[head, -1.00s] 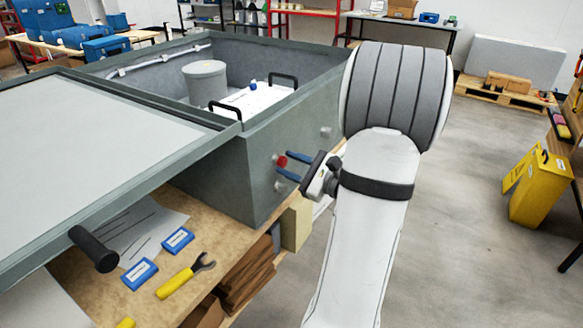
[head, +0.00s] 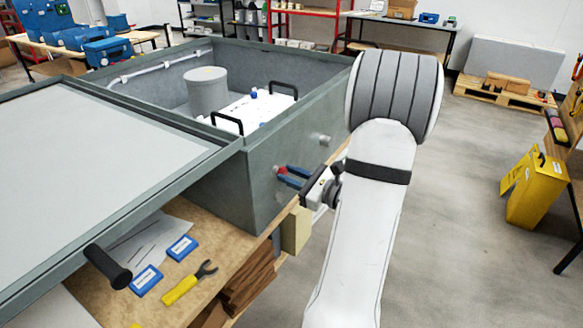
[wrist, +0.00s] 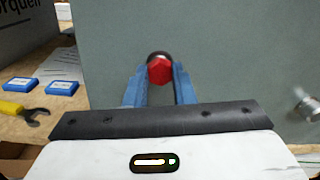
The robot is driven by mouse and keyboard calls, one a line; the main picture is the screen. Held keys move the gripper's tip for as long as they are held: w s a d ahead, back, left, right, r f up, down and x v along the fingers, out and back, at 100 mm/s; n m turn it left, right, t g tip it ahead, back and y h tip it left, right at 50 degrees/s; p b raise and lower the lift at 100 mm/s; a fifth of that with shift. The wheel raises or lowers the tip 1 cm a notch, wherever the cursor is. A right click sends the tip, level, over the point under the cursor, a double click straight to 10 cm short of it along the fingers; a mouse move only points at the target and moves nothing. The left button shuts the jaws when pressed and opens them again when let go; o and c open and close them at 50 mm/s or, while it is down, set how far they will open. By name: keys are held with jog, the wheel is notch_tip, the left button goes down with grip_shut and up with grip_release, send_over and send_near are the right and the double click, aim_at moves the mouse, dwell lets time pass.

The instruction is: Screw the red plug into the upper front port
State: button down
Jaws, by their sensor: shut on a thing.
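The red plug (wrist: 160,70) has a hexagonal head and sits at the side wall of the grey analyser housing (head: 262,150). A dark ring (wrist: 158,55) shows just behind the plug; how deep the plug sits in the port cannot be told. My gripper (wrist: 160,78) has its two blue fingers on either side of the plug head, shut on it. In the head view my gripper (head: 280,174) reaches the wall from the right, and its fingers mostly hide the plug. A silver fitting (wrist: 305,104) is on the same wall to the right.
The silver fitting also shows in the head view (head: 324,140). The housing's open lid (head: 100,145) lies at left, above a wooden bench with a yellow wrench (head: 188,284) and blue boxes (head: 182,248). Open floor lies right of my arm.

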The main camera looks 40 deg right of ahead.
jog(key=m+p, duration=0.4)
jog(key=p, duration=0.1)
jog(key=shift+r, duration=0.1)
jog(key=m+p, duration=0.3)
jog(key=p, duration=0.1)
jog(key=shift+m, duration=0.3)
jog(key=m+p, duration=0.3)
jog(key=p, duration=0.1)
jog(key=shift+m, duration=0.3)
jog(key=m+p, duration=0.4)
jog(key=shift+m+p, duration=0.8)
jog(key=shift+p, duration=0.25)
jog(key=shift+w+f, duration=0.1)
jog(key=shift+f, duration=0.25)
jog(key=shift+r+m, duration=0.1)
jog(key=shift+m, duration=0.3)
jog(key=shift+m+g+p, duration=0.3)
jog(key=shift+m+p, duration=0.9)
jog(key=shift+p, duration=0.05)
jog(key=shift+d+m+p, duration=0.1)
jog(key=shift+m+p, duration=0.8)
jog(key=shift+m, duration=0.6)
